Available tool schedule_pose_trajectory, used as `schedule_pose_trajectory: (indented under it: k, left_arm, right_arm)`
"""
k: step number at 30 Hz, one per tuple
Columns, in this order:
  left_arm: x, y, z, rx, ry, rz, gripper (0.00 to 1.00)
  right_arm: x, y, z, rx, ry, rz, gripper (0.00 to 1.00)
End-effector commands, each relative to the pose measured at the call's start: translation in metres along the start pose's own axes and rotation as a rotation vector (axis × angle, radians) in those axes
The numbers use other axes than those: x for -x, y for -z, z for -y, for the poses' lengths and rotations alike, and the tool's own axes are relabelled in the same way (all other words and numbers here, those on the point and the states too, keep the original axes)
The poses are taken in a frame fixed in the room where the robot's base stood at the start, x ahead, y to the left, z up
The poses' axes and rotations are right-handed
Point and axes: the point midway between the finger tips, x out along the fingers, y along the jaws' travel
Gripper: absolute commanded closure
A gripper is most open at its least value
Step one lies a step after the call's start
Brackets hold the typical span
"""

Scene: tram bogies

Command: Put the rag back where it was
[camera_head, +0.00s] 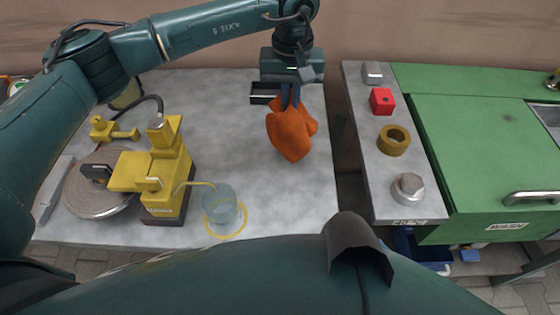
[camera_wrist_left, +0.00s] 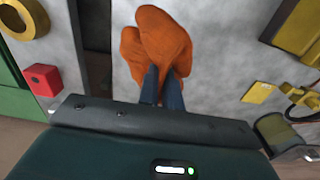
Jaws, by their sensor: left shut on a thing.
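The orange rag (camera_head: 290,132) hangs bunched from my left gripper (camera_head: 289,98) in the head view, over the back right part of the grey table. The gripper points down and its fingers are shut on the top of the rag. The left wrist view shows the rag (camera_wrist_left: 157,45) between the tips of the dark fingers (camera_wrist_left: 162,88). I cannot tell whether the rag's lower end touches the table. My right gripper is not in view.
A yellow machine (camera_head: 160,175) with a round disc stands on the table's left, beside a clear cup (camera_head: 221,208) on a yellow ring. A gap separates the grey table (camera_head: 285,200) from a side shelf holding a red block (camera_head: 382,101), a brass ring (camera_head: 394,140) and a nut (camera_head: 408,187).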

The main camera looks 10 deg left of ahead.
Motion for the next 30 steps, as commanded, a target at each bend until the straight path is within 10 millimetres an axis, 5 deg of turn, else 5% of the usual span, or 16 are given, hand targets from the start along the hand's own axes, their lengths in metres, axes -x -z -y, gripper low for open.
schedule_pose_trajectory:
  k: [18, 30]
  left_arm:
    - [-0.003, 0.056, -0.030, 0.925, 0.001, -0.001, 1.00]
    - [-0.061, 0.021, -0.010, 0.906, 0.002, 0.001, 1.00]
  right_arm:
    - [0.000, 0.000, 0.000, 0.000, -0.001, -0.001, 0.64]
    - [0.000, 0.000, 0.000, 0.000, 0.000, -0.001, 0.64]
